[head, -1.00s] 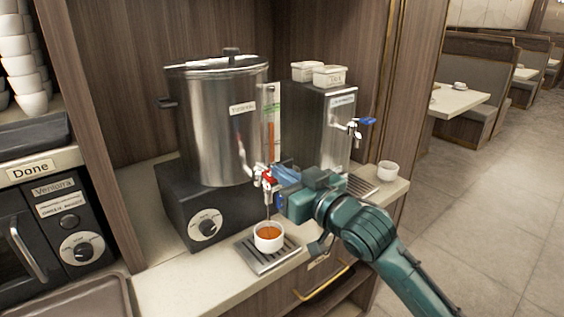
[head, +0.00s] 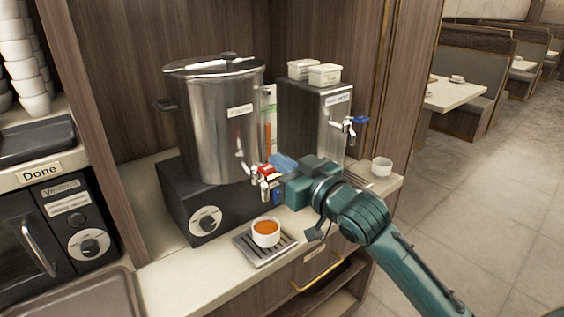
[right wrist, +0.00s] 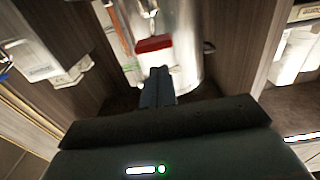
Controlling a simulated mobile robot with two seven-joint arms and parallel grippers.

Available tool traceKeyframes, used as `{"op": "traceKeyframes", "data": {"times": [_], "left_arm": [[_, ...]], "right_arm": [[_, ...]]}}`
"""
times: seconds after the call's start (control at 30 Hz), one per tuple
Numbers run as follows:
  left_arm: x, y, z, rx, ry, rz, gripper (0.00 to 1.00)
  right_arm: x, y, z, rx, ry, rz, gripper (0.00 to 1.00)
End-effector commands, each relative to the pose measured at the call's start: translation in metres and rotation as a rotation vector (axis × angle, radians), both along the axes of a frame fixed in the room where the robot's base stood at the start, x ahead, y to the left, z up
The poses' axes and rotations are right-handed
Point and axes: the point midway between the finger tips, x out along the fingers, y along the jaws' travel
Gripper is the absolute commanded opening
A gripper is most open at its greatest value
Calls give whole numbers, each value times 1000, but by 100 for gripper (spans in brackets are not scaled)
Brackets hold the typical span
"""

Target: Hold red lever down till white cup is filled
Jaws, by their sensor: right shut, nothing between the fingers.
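The white cup (head: 266,238) stands upright on the slotted drip tray (head: 252,256) under the urn's tap, and orange-brown liquid shows close to its rim. The red lever (head: 266,170) sits on top of the tap at the front of the steel urn (head: 222,120). No stream shows between the tap and the cup. My right gripper (head: 279,176) is shut and empty, just to the right of the lever. In the right wrist view the red lever (right wrist: 154,43) is just beyond the closed fingertips (right wrist: 158,72); whether they touch is unclear. My left gripper is out of view.
A second dispenser with a blue lever (head: 357,120) stands right of the urn, two small tubs on top. Another white cup (head: 381,167) stands at the counter's right end. A microwave (head: 75,225) and stacked white cups (head: 25,65) are at the left.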

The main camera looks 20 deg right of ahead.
Motion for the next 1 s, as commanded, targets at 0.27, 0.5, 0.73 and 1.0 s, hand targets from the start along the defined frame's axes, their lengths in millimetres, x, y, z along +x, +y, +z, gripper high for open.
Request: {"op": "traceKeyframes", "data": {"times": [0.27, 0.5, 0.73, 1.0], "left_arm": [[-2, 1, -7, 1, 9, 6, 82], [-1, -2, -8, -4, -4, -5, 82], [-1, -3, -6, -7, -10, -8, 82], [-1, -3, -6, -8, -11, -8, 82]], "right_arm": [[-48, -19, 8, -3, 0, 2, 0], [-83, -32, 11, -1, 0, 0, 0], [-92, -35, 13, -1, -3, 0, 0], [-91, -35, 13, 0, -2, 0, 0]]}}
